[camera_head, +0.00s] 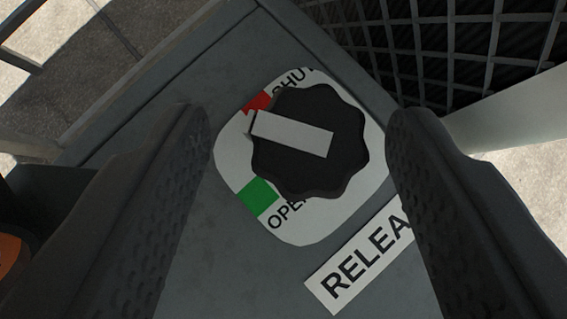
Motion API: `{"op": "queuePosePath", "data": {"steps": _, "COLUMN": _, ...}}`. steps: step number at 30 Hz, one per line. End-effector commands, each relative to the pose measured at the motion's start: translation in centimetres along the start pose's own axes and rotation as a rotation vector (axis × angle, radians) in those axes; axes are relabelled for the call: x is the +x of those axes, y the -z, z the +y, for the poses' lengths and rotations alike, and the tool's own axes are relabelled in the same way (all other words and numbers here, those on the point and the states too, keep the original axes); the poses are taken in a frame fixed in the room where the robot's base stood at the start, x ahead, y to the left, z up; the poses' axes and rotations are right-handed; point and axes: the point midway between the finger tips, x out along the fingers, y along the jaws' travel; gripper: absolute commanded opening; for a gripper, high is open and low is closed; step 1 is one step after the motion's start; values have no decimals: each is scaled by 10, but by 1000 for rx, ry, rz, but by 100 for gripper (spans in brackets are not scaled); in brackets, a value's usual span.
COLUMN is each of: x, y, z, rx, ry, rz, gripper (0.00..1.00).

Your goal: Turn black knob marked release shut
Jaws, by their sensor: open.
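The black knob (335,160) with a scalloped edge sits on a white dial plate (285,228) in the middle of the view. A white pointer bar on the knob points left, its end at the red mark (257,103) by the partly covered word SHUT. A green mark (258,197) by OPEN lies below it. A white label reading RELEA (362,262), its end hidden by my right finger, is below the knob. My gripper (300,135) is open, with one finger on each side of the knob and visible gaps between.
The plate is on a grey panel (215,262). A wire grille (450,45) fills the upper right, beside a pale post (500,110). An orange and black object (10,255) is at the lower left edge. Pale floor shows at the upper left.

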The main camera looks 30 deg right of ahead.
Motion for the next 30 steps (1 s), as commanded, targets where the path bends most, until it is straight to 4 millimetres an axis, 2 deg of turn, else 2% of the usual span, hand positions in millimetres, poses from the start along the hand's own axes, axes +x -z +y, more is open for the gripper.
{"op": "queuePosePath", "data": {"steps": 7, "x": -12, "y": 0, "z": 0, "rx": -1, "ry": -2, "rz": -1, "gripper": 52}}
{"op": "queuePosePath", "data": {"steps": 21, "x": -62, "y": 0, "z": -1, "rx": -2, "ry": 1, "rz": 0, "gripper": 52}}
{"op": "queuePosePath", "data": {"steps": 30, "x": -73, "y": -1, "z": -1, "rx": 0, "ry": 1, "rz": 0, "gripper": 52}}
